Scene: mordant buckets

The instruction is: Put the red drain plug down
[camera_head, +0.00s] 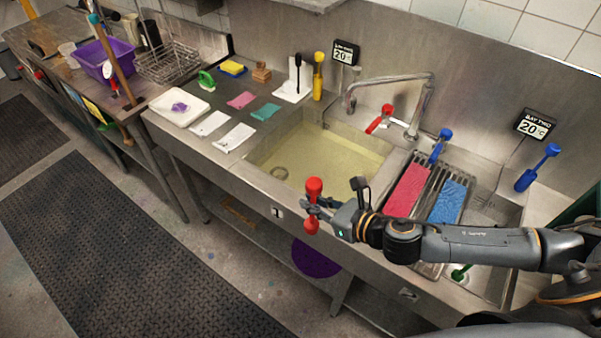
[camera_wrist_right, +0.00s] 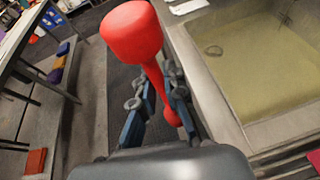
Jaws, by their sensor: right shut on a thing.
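The red drain plug (camera_head: 314,188) is a red piece with a thick rounded top, a thin stem and a smaller lower end. My right gripper (camera_head: 317,208) is shut on its stem and holds it upright in front of the sink's front edge. In the right wrist view the plug's thick end (camera_wrist_right: 132,32) is near the camera, and the stem runs between the fingers of the gripper (camera_wrist_right: 152,100). Below the plug are the sink front and the floor. My left gripper is not in view.
The left basin (camera_head: 330,160) holds yellowish liquid with a drain ring (camera_head: 279,173) at its bottom. A rack with a red cloth (camera_head: 408,190) and a blue cloth (camera_head: 448,203) spans the right basin. A yellow bottle-shaped piece (camera_head: 319,75) stands behind. Cloths lie on the left counter.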

